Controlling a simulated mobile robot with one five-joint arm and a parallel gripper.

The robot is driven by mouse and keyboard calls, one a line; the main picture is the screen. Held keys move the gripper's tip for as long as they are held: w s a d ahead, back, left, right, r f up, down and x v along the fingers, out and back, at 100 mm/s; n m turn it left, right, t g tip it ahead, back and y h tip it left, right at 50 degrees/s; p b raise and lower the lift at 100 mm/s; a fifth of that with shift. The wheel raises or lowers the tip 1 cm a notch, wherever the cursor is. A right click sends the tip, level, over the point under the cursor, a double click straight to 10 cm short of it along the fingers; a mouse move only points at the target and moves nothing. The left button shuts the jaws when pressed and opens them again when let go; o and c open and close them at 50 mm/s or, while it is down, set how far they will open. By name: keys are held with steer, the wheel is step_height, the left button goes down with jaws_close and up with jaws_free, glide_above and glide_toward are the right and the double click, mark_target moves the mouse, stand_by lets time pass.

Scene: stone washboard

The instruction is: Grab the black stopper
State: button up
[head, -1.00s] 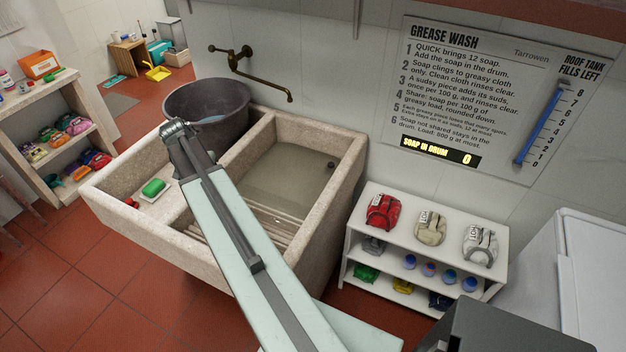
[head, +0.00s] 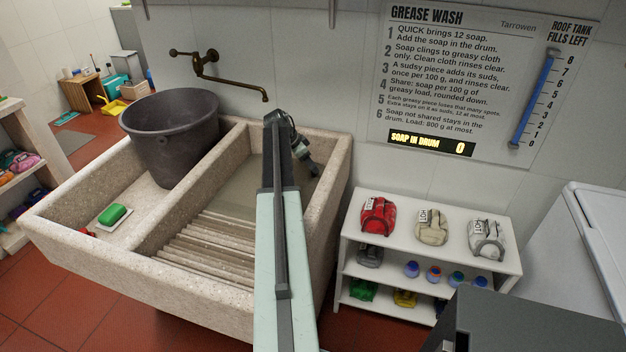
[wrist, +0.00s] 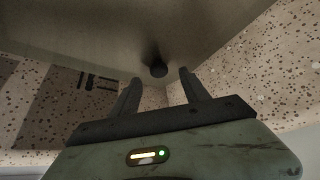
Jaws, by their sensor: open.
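The black stopper shows as a small dark round piece in the wrist view (wrist: 158,71), low in a corner of the stone sink's right basin (head: 244,181). My gripper (wrist: 160,78) is open, with one finger to each side of the stopper in that picture. How far the fingertips are from it is hard to tell. In the head view my gripper (head: 312,168) hangs over the back right of the basin, and I cannot make out the stopper there.
Basin walls stand close around my gripper. A ribbed washboard (head: 205,248) slopes in the front of the basin. A dark tub (head: 173,140) and green soap (head: 112,214) are in the left basin. A brass tap (head: 235,85) juts from the wall. A white shelf (head: 398,240) holds bags.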

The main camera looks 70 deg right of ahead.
steer(key=b+x, duration=0.4)
steer(key=x, duration=0.1)
steer(key=shift+w+f, duration=0.1)
steer(key=shift+f, duration=0.1)
steer(key=shift+r, duration=0.2)
steer(key=c, duration=1.1)
steer(key=shift+c, duration=0.2)
